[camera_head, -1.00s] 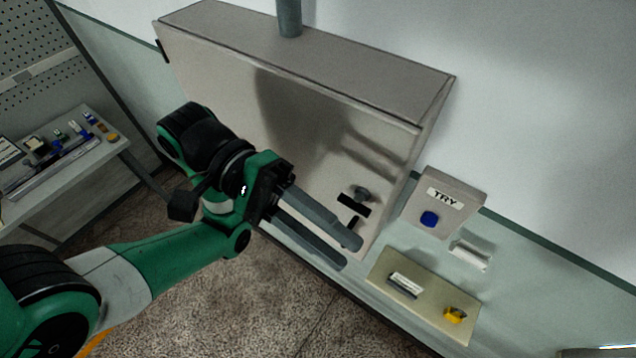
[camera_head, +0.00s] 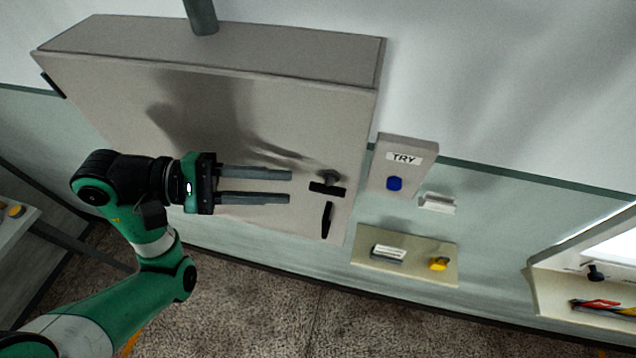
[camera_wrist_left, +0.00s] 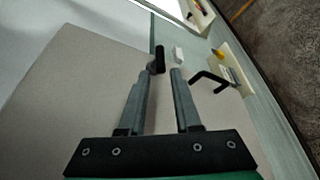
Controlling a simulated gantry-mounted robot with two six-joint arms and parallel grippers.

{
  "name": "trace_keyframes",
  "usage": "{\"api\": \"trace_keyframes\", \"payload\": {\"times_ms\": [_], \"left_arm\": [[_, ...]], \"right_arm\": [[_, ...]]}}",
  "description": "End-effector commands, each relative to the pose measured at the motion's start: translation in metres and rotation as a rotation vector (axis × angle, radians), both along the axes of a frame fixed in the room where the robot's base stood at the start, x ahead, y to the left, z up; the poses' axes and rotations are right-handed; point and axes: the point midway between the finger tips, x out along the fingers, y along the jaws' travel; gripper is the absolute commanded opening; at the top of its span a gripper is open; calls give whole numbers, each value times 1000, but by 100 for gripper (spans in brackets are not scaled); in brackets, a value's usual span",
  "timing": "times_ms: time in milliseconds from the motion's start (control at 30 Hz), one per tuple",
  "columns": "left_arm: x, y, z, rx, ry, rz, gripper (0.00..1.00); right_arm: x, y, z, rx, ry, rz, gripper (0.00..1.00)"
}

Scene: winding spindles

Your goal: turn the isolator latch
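A grey cabinet (camera_head: 130,110) hangs on the wall. I cannot tell for sure which is the isolator latch. My left gripper (camera_head: 290,187) is open and empty, its two parallel fingers pointing right, with the tips a little left of the crossbar. In the left wrist view, a black handle (camera_wrist_left: 157,59) shows beyond the fingertips, roughly between them, and a bent black handle (camera_wrist_left: 207,79) lies right of the fingers. My right gripper is not in view.
A grey box labelled TRY with a blue button (camera_head: 394,184) is right of the cabinet, beside a small white block (camera_head: 437,204). Below is a cream plate (camera_head: 415,262) with a labelled piece and a yellow item (camera_head: 438,264). A bin with tools (camera_head: 600,306) is far right.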

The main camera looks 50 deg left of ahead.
Motion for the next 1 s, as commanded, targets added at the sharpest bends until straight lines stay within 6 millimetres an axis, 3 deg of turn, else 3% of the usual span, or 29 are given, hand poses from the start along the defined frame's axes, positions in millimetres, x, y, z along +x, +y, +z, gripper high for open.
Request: {"api": "trace_keyframes", "payload": {"times_ms": [100,300,667,867,1000], "left_arm": [[22,-18,-5,-3,3,-9,32],[50,-36,-13,-2,1,-4,32],[58,-41,-16,1,0,-1,32],[57,-41,-16,1,0,-1,0],[57,-41,-16,1,0,-1,0]], "right_arm": [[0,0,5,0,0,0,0],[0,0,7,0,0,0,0],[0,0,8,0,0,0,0],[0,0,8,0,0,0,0],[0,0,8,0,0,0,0]]}}
